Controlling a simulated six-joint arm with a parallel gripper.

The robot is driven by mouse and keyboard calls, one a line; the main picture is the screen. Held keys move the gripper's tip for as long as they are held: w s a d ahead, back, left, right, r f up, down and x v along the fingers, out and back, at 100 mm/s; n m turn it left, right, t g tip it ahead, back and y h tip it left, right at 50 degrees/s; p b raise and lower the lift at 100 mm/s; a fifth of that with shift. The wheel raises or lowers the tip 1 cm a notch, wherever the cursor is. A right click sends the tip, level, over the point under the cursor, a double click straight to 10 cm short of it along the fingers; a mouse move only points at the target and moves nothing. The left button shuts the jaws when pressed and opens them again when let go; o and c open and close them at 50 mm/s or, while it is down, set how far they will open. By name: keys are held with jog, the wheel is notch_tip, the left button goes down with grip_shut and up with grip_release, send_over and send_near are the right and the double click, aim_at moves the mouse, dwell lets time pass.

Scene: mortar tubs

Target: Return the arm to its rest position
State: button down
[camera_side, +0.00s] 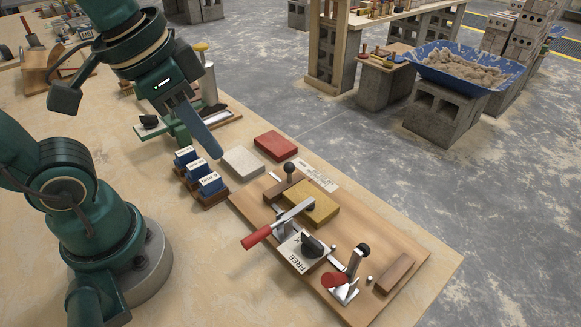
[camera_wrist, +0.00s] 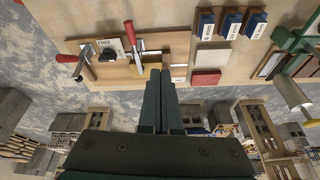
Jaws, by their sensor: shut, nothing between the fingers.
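My gripper (camera_side: 214,150) hangs above the wooden bench (camera_side: 90,130) in the side view, with its fingers together and pointing down to the right. It is left of a pale block (camera_side: 243,162) and a red block (camera_side: 275,146), apart from both as far as I can tell. In the wrist view the closed fingers of my gripper (camera_wrist: 163,78) point up the picture towards the clamp board (camera_wrist: 130,60). Nothing is seen between them. The clamp board also shows in the side view (camera_side: 385,250), with a yellow block (camera_side: 312,203) on it.
Several small blue boxes (camera_side: 197,172) stand in a wooden rack below my gripper. Red-handled clamps (camera_side: 256,237) stick up from the board. A green device (camera_side: 165,128) stands behind the rack. Beyond the bench is open concrete floor, with a blue tub of mortar (camera_side: 465,68) on concrete blocks.

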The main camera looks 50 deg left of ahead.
jog(key=shift+s+a+f+n+t, duration=0.15)
jog(key=shift+a+f+n+t, duration=0.2)
jog(key=shift+f+n+t, duration=0.15)
jog(key=shift+s+a+f+n+t, duration=0.15)
jog(key=shift+a+f+n+t, duration=0.2)
jog(key=shift+f, duration=0.2)
